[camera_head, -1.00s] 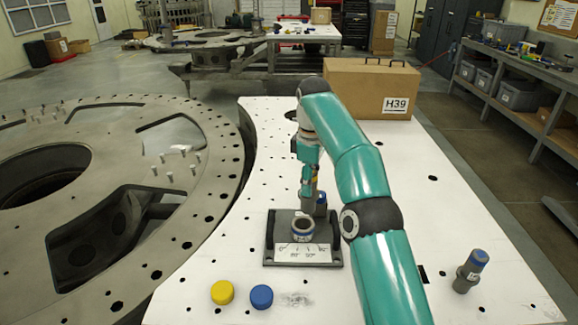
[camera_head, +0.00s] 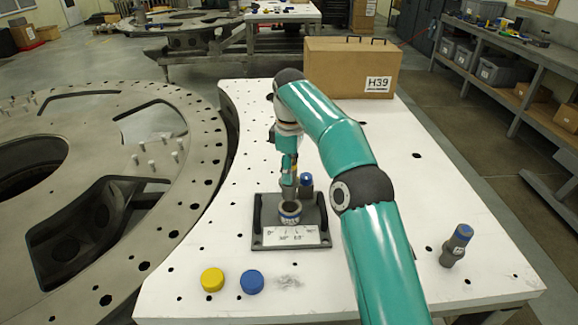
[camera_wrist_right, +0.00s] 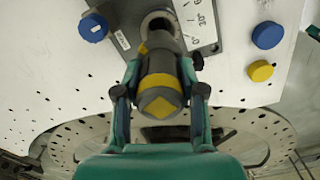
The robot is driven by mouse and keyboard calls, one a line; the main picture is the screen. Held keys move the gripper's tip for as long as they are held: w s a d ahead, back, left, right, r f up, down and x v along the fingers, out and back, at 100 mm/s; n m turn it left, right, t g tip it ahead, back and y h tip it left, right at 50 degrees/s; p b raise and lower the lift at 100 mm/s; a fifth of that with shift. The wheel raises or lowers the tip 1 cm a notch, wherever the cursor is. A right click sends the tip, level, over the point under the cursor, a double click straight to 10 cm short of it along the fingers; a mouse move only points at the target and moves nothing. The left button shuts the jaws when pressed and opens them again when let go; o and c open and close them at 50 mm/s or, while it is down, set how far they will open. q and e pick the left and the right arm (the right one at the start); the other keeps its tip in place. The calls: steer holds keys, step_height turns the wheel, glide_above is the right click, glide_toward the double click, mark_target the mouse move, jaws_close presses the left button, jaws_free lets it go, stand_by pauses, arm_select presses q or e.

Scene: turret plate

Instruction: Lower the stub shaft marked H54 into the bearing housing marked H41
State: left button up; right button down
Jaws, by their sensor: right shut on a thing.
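My right gripper (camera_wrist_right: 160,88) is shut on a grey stub shaft (camera_wrist_right: 161,68) with yellow bands and a yellow end. In the head view the shaft (camera_head: 289,190) hangs roughly upright just above the bearing housing's ring (camera_head: 290,215). The housing sits on a dark base with side rails and a white scale plate (camera_head: 290,236). In the right wrist view the open bore (camera_wrist_right: 158,20) shows just beyond the shaft's far end. I cannot tell whether the tip touches the rim. No H54 or H41 mark is readable. My left gripper is not in view.
Yellow (camera_head: 212,280) and blue (camera_head: 251,282) caps lie in front. A case marked H39 (camera_head: 350,66) stands at the back. The white plate's right side is mostly clear.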

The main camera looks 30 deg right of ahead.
mark_target(289, 193)
steer(key=shift+f, duration=0.95)
steer(key=shift+w+f+b, duration=0.1)
steer(key=shift+f+b, duration=1.55)
steer(key=shift+f, duration=1.3)
steer(key=shift+f, duration=0.1)
steer(key=c, duration=0.7)
jaws_free()
steer(key=shift+o, duration=0.5)
steer(key=shift+f, duration=0.15)
